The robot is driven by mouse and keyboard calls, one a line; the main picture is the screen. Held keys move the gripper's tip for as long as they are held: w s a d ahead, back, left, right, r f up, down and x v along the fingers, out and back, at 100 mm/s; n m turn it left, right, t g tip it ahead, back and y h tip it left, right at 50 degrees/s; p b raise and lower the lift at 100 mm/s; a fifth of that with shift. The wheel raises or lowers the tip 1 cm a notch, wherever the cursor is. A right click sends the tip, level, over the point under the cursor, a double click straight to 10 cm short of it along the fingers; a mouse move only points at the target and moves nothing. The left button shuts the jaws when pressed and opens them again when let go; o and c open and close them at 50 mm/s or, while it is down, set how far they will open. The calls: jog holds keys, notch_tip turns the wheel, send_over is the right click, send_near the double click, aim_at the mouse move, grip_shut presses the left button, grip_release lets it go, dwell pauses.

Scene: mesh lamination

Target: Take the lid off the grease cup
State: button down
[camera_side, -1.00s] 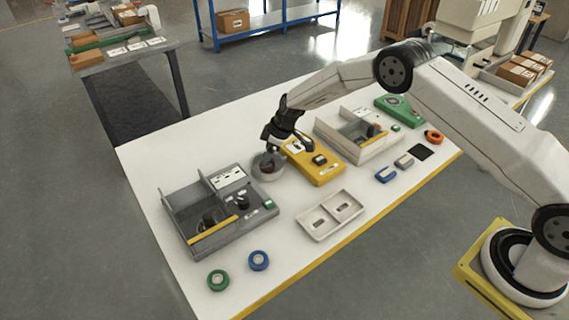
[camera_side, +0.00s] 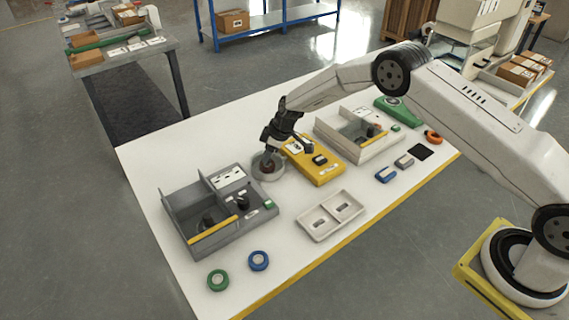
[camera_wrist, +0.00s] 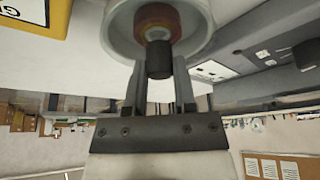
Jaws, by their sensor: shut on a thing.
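The grease cup is a round, pale grey dish (camera_side: 269,175) on the white table, left of the yellow device; it also shows at the top of the wrist view (camera_wrist: 118,28). A red-brown round part (camera_wrist: 157,17) sits inside its rim. A dark cylindrical knob (camera_wrist: 159,60), which looks like the lid's handle, stands out from that part. My gripper (camera_side: 268,150) is over the cup, with its fingers on either side of the knob, shut on it. I cannot tell whether the lid is lifted clear of the cup.
The yellow device (camera_side: 325,172) stands close on the right of the cup. A grey divided box (camera_side: 180,213) is at the left front. A pale two-pocket tray (camera_side: 320,232) lies in front. Blue (camera_side: 259,261) and green (camera_side: 218,281) rings lie near the front edge.

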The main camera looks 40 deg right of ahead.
jog(key=shift+r, duration=0.15)
jog(key=shift+r, duration=0.85)
jog(key=s+d+r, duration=0.1)
jog(key=s+r, duration=1)
jog(key=s, duration=0.3)
jog(key=shift+d, duration=0.2)
dwell(0.3)
jog(key=s+f, duration=0.2)
jog(key=s, duration=1)
jog(key=shift+s+d+f, duration=0.15)
jog(key=shift+s+f, duration=0.05)
jog(key=shift+f, duration=0.15)
